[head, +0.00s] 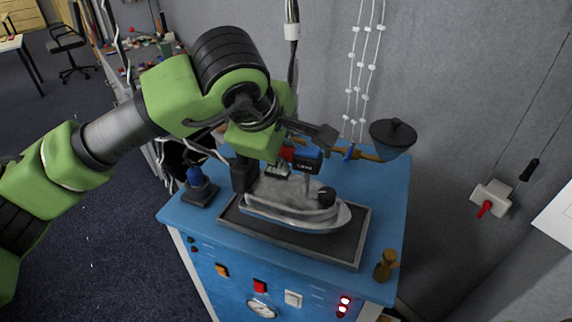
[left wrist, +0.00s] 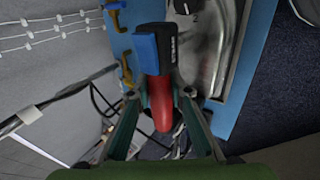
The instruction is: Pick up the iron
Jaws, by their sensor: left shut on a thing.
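My left gripper (head: 284,158) comes over the iron from behind and is shut on the handle. In the left wrist view, the red grip (left wrist: 160,103) lies between the two fingers and part of the metal body (left wrist: 206,50) shows beyond. My right gripper does not show.
A blue knob on a dark base (head: 199,187) stands left of the plate. A small wooden piece (head: 386,265) stands at the front right corner. A dark blue cone-shaped object (head: 393,138) is at the back right. The grey wall (head: 440,90) is close behind the table.

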